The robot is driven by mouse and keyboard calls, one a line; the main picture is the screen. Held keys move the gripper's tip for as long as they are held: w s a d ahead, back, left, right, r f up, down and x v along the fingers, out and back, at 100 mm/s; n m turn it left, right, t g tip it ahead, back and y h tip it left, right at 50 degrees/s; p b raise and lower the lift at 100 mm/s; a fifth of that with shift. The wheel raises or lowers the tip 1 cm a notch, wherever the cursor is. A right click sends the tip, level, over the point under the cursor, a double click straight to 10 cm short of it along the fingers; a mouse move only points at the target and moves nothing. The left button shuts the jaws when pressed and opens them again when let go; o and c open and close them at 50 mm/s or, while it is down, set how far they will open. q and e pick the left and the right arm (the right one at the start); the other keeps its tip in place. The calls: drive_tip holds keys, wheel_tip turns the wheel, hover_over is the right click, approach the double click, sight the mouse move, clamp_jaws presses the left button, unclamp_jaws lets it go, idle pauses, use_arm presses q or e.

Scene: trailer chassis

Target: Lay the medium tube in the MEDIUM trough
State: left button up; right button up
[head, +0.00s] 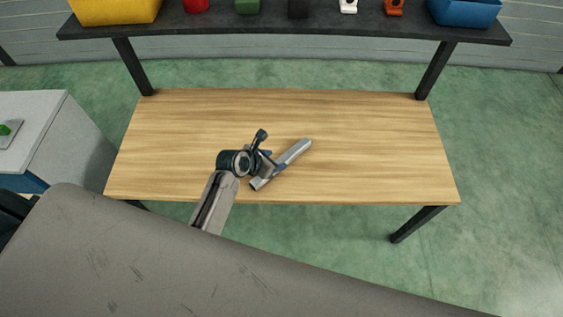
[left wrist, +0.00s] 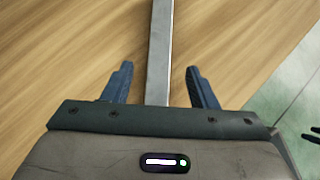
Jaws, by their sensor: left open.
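A grey square-section tube (head: 294,151) lies at a slant on the wooden table; it is the only tube I see, and its size class cannot be read. It also shows in the left wrist view (left wrist: 159,45), running away from me between the fingers. My left gripper (head: 272,153) is at the tube's near half, open, with a blue-grey finger on each side and gaps between fingers and tube. The left wrist view shows the fingers (left wrist: 161,84) apart, not closed on the tube. No MEDIUM trough is in view.
The wooden table (head: 380,150) is otherwise clear. A dark shelf (head: 330,32) above its back edge holds a yellow bin (head: 115,10), a blue bin (head: 465,12) and several small coloured items. A grey cabinet (head: 75,135) stands at the left, apart from the table.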

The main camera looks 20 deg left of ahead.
sight(282, 160)
use_arm(q)
drive_tip(key=x, duration=0.4)
drive_tip(key=shift+s+f, duration=0.1)
drive_tip(key=shift+f, duration=0.35)
drive_tip(key=shift+a, duration=0.1)
drive_tip(key=c, duration=1.1)
drive_tip(key=shift+r, duration=0.1)
clamp_jaws()
drive_tip(key=shift+r, duration=0.1)
